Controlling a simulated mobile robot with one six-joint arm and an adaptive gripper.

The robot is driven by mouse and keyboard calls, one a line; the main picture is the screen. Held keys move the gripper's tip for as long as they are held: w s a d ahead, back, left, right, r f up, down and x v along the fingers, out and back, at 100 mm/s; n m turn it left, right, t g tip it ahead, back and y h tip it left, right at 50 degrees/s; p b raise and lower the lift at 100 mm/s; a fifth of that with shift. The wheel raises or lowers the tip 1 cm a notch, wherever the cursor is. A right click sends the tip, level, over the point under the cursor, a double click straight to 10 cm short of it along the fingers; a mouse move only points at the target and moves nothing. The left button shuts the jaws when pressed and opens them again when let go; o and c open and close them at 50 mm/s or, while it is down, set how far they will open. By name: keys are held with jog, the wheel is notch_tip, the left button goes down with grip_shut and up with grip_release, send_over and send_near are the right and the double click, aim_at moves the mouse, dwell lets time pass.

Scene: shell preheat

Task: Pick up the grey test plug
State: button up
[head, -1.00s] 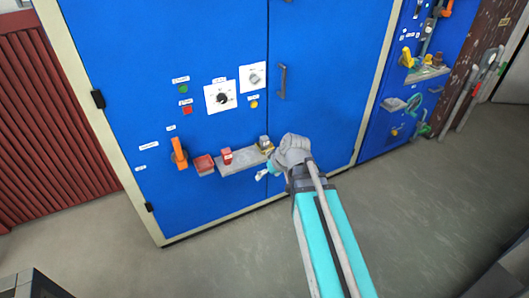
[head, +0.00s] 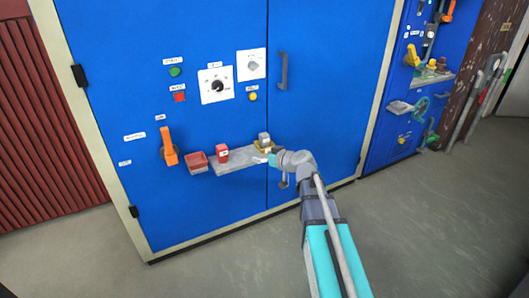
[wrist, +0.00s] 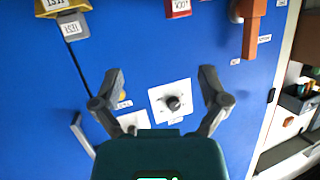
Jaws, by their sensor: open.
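The grey test plug (head: 264,138) stands at the right end of the small grey shelf on the blue cabinet, on a yellow base (head: 265,147). In the wrist view the labelled grey plug (wrist: 72,27) shows at the upper left, upside down, against the yellow base (wrist: 62,6). My gripper (head: 261,159) is just below and in front of the plug in the head view. In the wrist view my gripper (wrist: 160,74) has its fingers spread with nothing between them. The plug lies outside them, beyond the left finger.
A red block (head: 222,154) stands on the shelf (head: 238,159) left of the plug. A red bin (head: 197,163) and an orange handle (head: 169,147) are further left. A dial (head: 216,86) and a door handle (head: 282,70) are above. The floor in front is clear.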

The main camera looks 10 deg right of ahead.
aim_at(266, 141)
jog(key=w+d+f+m+t+h+b, duration=0.2)
jog(key=w+d+f+t+b, duration=0.3)
jog(key=b, duration=0.6)
jog(key=w+d+f, duration=0.1)
jog(key=w+d, duration=0.1)
jog(key=d, duration=0.1)
jog(key=shift+w+d+f+t+h, duration=0.15)
jog(key=shift+w+f+t+h, duration=0.1)
jog(key=shift+f+t+h, duration=0.15)
jog(key=x, duration=0.8)
jog(key=shift+w, duration=0.3)
jog(key=shift+w, duration=0.1)
jog(key=shift+a+r+x, duration=0.1)
jog(key=shift+x, duration=1.15)
jog(key=shift+a+r+x, duration=0.1)
jog(key=shift+r+x, duration=0.05)
jog(key=shift+x, duration=1.15)
